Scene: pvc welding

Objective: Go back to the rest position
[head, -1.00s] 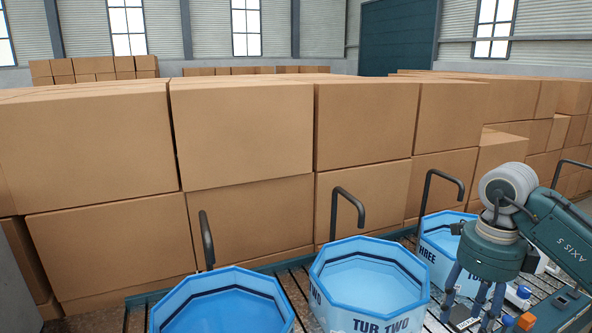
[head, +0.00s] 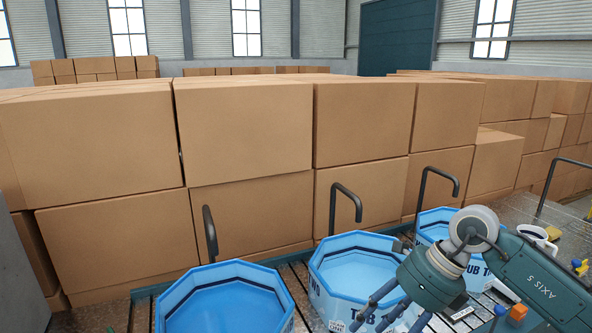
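My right gripper (head: 388,314) is at the lower right, on the arm coming in from the right. Its fingers are spread apart and point down-left, with nothing seen between them; the tips run close to the bottom edge. It is in front of the middle tub (head: 358,266), covering part of its label. My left gripper is not in view.
A left blue tub (head: 228,305) and a right blue tub (head: 436,222) stand in the row, each tub with a dark bent pipe behind it. Stacked cardboard boxes (head: 245,130) form a wall behind. A small orange block (head: 518,312) lies at the lower right.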

